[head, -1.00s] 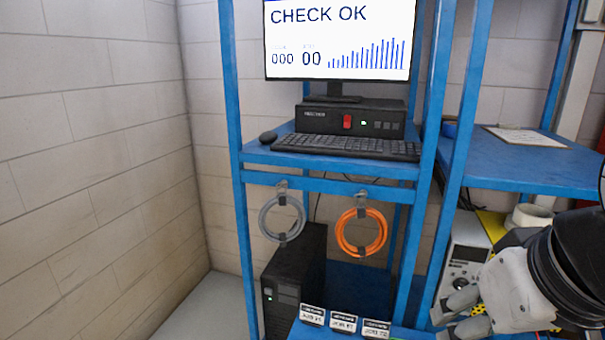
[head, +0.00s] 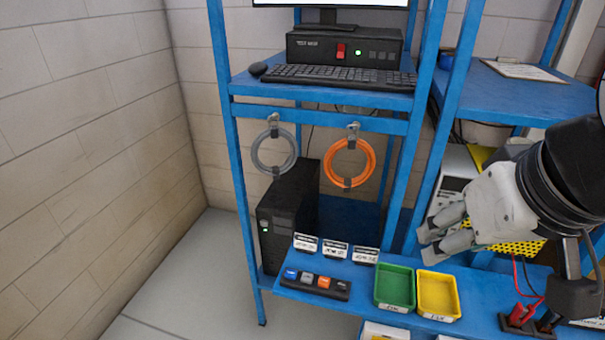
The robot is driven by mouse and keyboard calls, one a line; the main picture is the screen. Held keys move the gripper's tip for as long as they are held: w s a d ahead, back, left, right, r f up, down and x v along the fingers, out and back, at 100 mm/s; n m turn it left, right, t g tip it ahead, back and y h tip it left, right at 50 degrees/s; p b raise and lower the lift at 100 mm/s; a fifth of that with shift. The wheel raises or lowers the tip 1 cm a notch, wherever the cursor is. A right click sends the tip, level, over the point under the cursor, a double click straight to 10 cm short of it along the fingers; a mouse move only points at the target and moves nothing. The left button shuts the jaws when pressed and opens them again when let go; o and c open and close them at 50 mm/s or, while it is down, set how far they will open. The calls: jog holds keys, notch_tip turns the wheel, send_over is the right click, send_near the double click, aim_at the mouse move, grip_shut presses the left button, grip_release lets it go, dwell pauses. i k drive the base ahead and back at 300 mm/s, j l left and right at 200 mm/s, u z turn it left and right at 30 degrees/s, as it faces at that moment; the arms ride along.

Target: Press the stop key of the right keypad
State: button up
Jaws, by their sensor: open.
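One keypad (head: 315,284) shows in the head view, a dark strip on the front of the low blue shelf. Its keys run blue, grey, orange and dark from left to right. Their markings are too small to read, so I cannot tell which is the stop key or whether this is the right keypad. My gripper (head: 430,234) is open and empty, at the right, above and to the right of the keypad and well apart from it.
A green bin (head: 395,288) and a yellow bin (head: 438,294) stand right of the keypad. Several small label stands (head: 335,249) are behind it. A grey coil (head: 273,150) and an orange coil (head: 348,163) hang above. A black computer tower (head: 287,215) stands behind.

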aim_at(342, 286)
jog(key=u, duration=0.15)
jog(key=i+j+z, duration=0.15)
jog(key=j+z, duration=0.1)
jog(key=j, duration=0.2)
jog(key=j+z, duration=0.2)
jog(key=z, duration=0.2)
jog(key=j+z, duration=0.15)
jog(key=z, duration=0.25)
jog(key=k+j+z, duration=0.1)
jog(key=z, duration=0.3)
jog(key=k+j+z, duration=0.2)
jog(key=k+j, duration=0.35)
jog(key=k+j+z, duration=0.25)
jog(key=k+j, duration=0.25)
jog(key=k, duration=0.05)
